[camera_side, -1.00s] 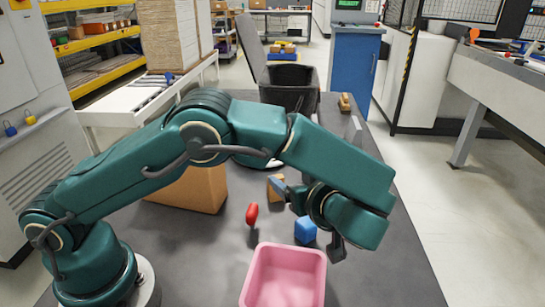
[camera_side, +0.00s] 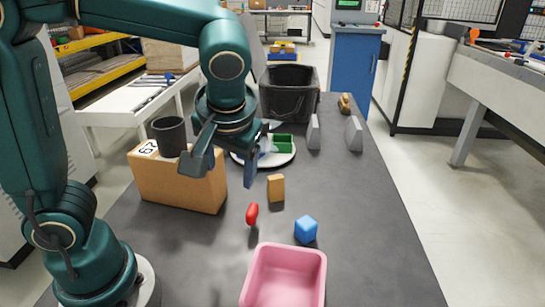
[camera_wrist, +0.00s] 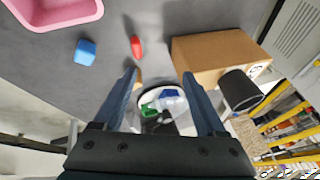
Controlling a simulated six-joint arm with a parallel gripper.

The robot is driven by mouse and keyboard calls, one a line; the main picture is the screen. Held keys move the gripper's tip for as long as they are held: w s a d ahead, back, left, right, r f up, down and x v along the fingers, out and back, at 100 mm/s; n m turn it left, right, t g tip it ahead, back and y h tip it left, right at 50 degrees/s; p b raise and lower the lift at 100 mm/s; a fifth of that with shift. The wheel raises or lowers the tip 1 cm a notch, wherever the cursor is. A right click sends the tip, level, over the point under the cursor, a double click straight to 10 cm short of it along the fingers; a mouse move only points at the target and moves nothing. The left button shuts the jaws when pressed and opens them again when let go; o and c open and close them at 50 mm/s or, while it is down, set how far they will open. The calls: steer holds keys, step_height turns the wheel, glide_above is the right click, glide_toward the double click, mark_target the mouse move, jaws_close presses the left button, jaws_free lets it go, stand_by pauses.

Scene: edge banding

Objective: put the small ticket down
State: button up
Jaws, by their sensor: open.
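A small white ticket with dark digits (camera_side: 147,148) lies on the left end of the top of a brown cardboard box (camera_side: 180,186), beside a dark cup (camera_side: 169,137).
A white round plate (camera_side: 284,159) holding a green block stands behind my gripper. An orange block (camera_side: 276,188), a red piece (camera_side: 252,214), a blue block (camera_side: 305,229) and a pink tray (camera_side: 290,250) stand in front.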

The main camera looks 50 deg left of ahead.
steer(key=s+d+m+t+h, duration=0.2)
steer(key=s+m+t+h, duration=0.1)
steer(key=s, duration=0.4)
steer(key=shift+m+h, duration=0.9)
steer(key=shift+m, duration=0.3)
